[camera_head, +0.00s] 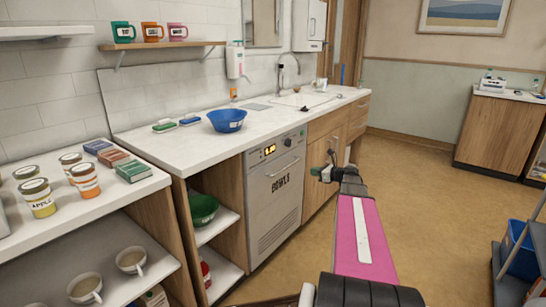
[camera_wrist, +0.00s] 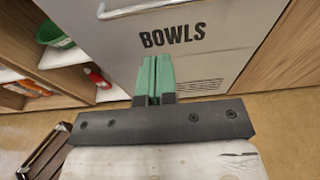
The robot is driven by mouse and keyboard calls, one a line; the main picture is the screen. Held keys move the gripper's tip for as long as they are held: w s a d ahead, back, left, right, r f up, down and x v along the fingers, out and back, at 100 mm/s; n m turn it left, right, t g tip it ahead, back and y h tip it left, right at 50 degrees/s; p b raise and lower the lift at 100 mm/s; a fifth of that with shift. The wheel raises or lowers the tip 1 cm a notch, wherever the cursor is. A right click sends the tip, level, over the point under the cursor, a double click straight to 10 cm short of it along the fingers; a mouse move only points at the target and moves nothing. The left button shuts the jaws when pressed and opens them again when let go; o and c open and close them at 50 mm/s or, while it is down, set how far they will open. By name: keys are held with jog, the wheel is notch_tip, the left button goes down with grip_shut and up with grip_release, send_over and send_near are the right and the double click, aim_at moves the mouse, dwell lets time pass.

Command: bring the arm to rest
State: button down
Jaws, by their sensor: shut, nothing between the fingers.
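My arm (camera_head: 362,235), with a pink link, reaches forward from the bottom of the head view. My gripper (camera_head: 322,173) is at its far end, in front of the wooden cabinet beside the appliance marked BOWLS (camera_head: 277,190). In the wrist view my gripper's green fingers (camera_wrist: 154,72) are together with nothing between them. The appliance front (camera_wrist: 200,60) lies beyond the fingers. I cannot tell the exact gap between them.
The counter (camera_head: 170,139) holds a blue bowl (camera_head: 227,120). A lower counter at left holds several jars and boxes, with cups on the shelf (camera_head: 110,270) below. A green bowl (camera_head: 203,209) sits on an open shelf. Floor (camera_head: 420,190) is clear to the right; a blue bin (camera_head: 522,252) stands at far right.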

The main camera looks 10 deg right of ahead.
jog(key=s+a+f+n+g+h, duration=0.1)
jog(key=s+a+f+n+g, duration=0.25)
jog(key=a+n, duration=0.2)
jog(key=s+a+f+n+g+h, duration=0.1)
jog(key=s+a+f+n+g, duration=0.1)
jog(key=s+a+f+n, duration=0.4)
jog(key=s+a+f+n+g+h, duration=0.2)
jog(key=s+a+n+g, duration=0.1)
jog(key=a, duration=0.4)
jog(key=s+a+f+n+g+h, duration=0.1)
jog(key=s+a+f+n+h, duration=0.1)
jog(key=s+n, duration=0.4)
jog(key=s+a+f+n+g+h, duration=0.2)
jog(key=s+a+n+h, duration=0.1)
jog(key=s+n, duration=0.4)
jog(key=shift+s+h, duration=0.2)
jog(key=shift+h, duration=0.5)
jog(key=shift+g, duration=0.25)
